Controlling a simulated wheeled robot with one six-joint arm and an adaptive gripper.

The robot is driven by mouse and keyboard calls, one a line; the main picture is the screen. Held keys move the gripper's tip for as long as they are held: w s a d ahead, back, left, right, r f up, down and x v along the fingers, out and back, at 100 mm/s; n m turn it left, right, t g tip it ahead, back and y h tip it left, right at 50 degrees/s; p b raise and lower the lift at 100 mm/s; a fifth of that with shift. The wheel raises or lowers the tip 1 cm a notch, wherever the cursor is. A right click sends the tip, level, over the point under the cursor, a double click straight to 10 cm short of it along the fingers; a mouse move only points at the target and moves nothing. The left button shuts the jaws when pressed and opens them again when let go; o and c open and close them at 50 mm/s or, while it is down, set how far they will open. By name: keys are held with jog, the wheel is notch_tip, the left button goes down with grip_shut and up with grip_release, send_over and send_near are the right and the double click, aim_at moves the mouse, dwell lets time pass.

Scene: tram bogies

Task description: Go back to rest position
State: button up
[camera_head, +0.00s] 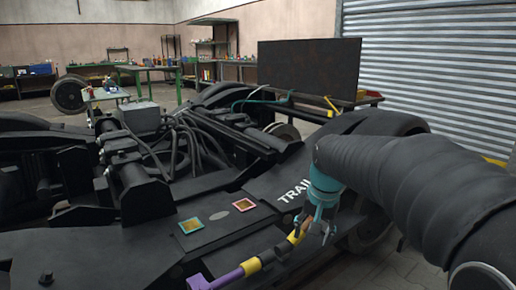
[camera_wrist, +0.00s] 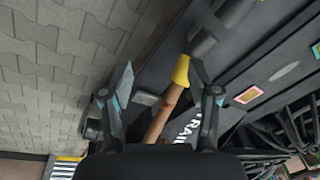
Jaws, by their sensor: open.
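My gripper (camera_head: 314,230) is at the end of my arm, right of centre in the head view, pointing down beside the dark bogie frame (camera_head: 255,228). In the wrist view the gripper (camera_wrist: 160,85) is open, its two fingers spread wide. A bar with a brown section (camera_wrist: 162,118) and a yellow collar (camera_wrist: 181,70) shows between the fingers. I cannot tell how far the bar lies below the fingertips. In the head view the bar has yellow (camera_head: 251,267) and purple (camera_head: 228,279) parts, and the gripper partly hides its far end.
Two small framed plates, green (camera_head: 191,225) and pink (camera_head: 244,204), lie on the bogie. Cables (camera_head: 182,140) and dark blocks fill its middle. A dark panel (camera_head: 310,69) and a roller shutter (camera_head: 432,75) stand behind. In the wrist view, paved floor (camera_wrist: 55,70) is clear at left.

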jog(key=s+d+r+n+t+p, duration=0.1)
jog(key=s+r+p, duration=0.2)
jog(key=s, duration=0.8)
jog(key=s+d+r+n+t+p, duration=0.1)
jog(key=s+r+p, duration=0.3)
jog(key=s, duration=0.7)
jog(key=shift+s+d+n+t+h+p, duration=0.25)
jog(key=shift+n+t+h+p, duration=0.25)
jog(key=shift+n+t, duration=0.3)
dwell(1.0)
